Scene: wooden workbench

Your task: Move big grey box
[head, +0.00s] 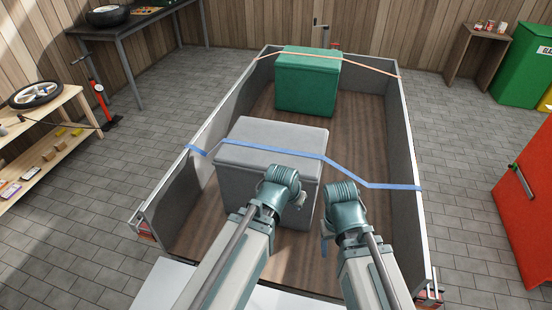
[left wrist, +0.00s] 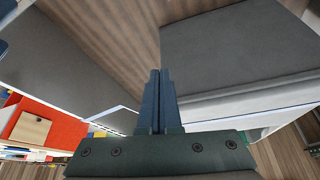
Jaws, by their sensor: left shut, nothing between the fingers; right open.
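The big grey box (head: 270,142) stands in the open trailer, lid on, in its nearer left part. A blue strap (head: 340,172) runs across the trailer above the box. My left gripper (head: 270,194) is at the box's near right side, its fingers mostly hidden by my arm. In the left wrist view my left gripper (left wrist: 157,100) has its fingers together with nothing between them, beside a grey box surface (left wrist: 240,45). Contact cannot be told. My right gripper (head: 327,238) is right of the box over the trailer floor, mostly hidden behind my wrist, and open.
The trailer's side walls (head: 408,170) enclose the bed. A green box (head: 306,85) stands at the far end under an orange strap (head: 350,66). Bare wooden floor (head: 365,125) lies right of the grey box. A red cabinet (head: 528,180) stands outside at right.

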